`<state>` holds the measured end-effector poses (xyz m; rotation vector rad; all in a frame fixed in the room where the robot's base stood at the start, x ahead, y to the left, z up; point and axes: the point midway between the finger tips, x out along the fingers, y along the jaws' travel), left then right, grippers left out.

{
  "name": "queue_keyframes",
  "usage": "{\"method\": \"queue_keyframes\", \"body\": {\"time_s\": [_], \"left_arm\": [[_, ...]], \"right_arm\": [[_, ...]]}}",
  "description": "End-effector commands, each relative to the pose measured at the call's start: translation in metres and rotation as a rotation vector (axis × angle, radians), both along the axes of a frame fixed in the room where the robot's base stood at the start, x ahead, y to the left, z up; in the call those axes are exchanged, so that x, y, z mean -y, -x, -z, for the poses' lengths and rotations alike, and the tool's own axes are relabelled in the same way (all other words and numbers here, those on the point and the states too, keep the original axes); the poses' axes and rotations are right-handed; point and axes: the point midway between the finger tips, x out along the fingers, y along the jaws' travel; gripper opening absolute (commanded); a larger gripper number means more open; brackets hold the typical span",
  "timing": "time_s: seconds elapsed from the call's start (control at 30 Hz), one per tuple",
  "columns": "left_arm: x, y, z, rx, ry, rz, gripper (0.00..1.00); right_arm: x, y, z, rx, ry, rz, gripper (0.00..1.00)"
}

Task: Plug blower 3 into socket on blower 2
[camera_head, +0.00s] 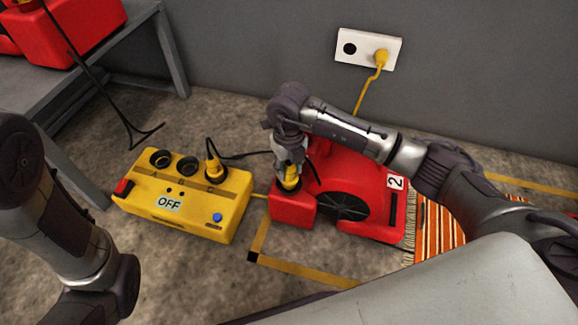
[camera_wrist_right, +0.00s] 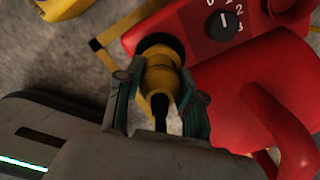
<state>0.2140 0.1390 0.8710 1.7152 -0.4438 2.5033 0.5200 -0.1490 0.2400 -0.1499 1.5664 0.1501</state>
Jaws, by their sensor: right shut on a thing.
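The red blower 2 (camera_head: 335,180), marked with a white "2" label, stands on the floor by the wall. My right gripper (camera_head: 291,171) is above its left front corner, shut on a yellow plug (camera_head: 291,184). In the right wrist view the fingers (camera_wrist_right: 160,100) grip the plug (camera_wrist_right: 161,75) on both sides. Its front end meets a dark round socket (camera_wrist_right: 160,42) on the red housing; how deep it sits is hidden. A black cord shows behind the plug. A red blower (camera_head: 65,35), number not visible, is on the bench. My left gripper is out of view.
A yellow power box (camera_head: 185,190) marked "OFF" stands left of blower 2 with a yellow plug (camera_head: 213,167) in it. A grey bench (camera_head: 140,50) is upper left, with a black cable hanging to the floor. A wall outlet (camera_head: 368,50) holds another yellow plug. A striped rug (camera_head: 440,232) lies right.

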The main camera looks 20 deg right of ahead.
Motion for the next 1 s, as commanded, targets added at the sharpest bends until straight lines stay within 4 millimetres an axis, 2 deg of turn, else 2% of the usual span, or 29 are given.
{"method": "queue_keyframes", "body": {"time_s": [0.5,0.53,0.7,1.0], "left_arm": [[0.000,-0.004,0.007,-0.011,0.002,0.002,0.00],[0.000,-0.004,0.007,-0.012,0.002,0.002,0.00],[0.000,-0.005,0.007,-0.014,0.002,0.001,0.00],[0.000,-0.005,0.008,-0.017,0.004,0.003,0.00]], "right_arm": [[0.000,0.000,0.014,0.000,0.000,0.000,0.00],[0.000,0.000,0.014,0.000,0.000,0.000,0.40],[0.000,0.000,0.013,0.000,0.000,0.000,0.67],[0.000,0.000,0.012,0.000,0.000,0.000,0.67]]}}
